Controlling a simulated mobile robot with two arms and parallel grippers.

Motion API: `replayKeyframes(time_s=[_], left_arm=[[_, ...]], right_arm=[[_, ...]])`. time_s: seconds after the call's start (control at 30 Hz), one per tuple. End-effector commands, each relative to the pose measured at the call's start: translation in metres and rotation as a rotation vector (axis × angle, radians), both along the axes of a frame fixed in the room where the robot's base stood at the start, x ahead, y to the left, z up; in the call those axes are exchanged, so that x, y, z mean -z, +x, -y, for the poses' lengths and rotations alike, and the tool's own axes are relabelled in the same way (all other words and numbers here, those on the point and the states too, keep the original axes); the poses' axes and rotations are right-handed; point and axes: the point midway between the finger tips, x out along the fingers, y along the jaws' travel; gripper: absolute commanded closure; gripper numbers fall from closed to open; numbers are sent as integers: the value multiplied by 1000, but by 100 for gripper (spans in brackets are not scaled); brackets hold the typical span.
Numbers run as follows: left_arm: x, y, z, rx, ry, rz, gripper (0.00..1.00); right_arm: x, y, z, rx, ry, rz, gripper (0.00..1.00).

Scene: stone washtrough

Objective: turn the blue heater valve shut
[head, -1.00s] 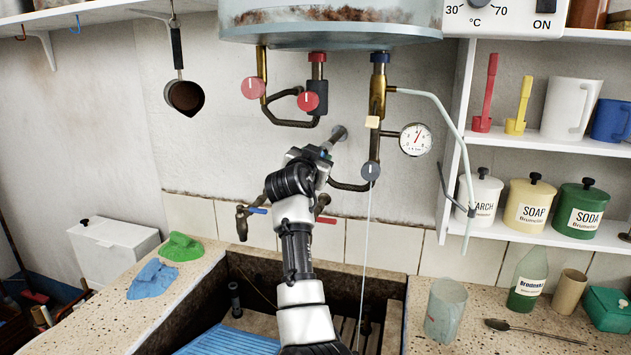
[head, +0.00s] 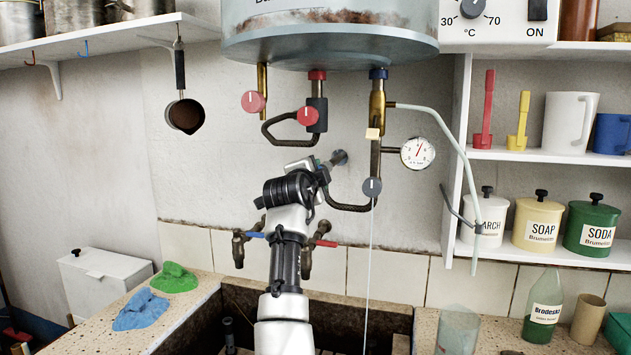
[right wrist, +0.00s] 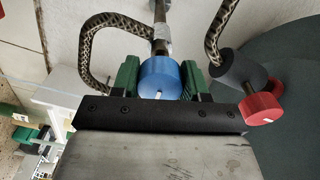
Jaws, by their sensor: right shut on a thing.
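The blue heater valve (right wrist: 161,78) is a round blue knob with a white mark, seen in the right wrist view. The green fingers of my right gripper (right wrist: 162,85) are on both sides of it and shut on it. In the head view my right gripper (head: 316,168) is below the heater (head: 330,40), in front of the wall pipe, and hides the valve. Two red valves (head: 253,102) (head: 308,116) hang under the heater. One red valve also shows at the right in the right wrist view (right wrist: 262,107). My left gripper is not in view.
Taps with a blue handle (head: 252,235) and a red handle (head: 327,243) are below. Shelves with jars are at the right.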

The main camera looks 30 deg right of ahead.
Motion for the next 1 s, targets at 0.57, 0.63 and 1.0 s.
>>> replayKeyframes(time_s=[0.57,0.63,1.0], left_arm=[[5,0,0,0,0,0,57],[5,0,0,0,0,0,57],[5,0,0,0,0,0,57]], right_arm=[[-4,0,-1,-3,131,162,80],[-4,0,-1,-2,132,165,80],[-5,0,-1,-3,132,168,48]])
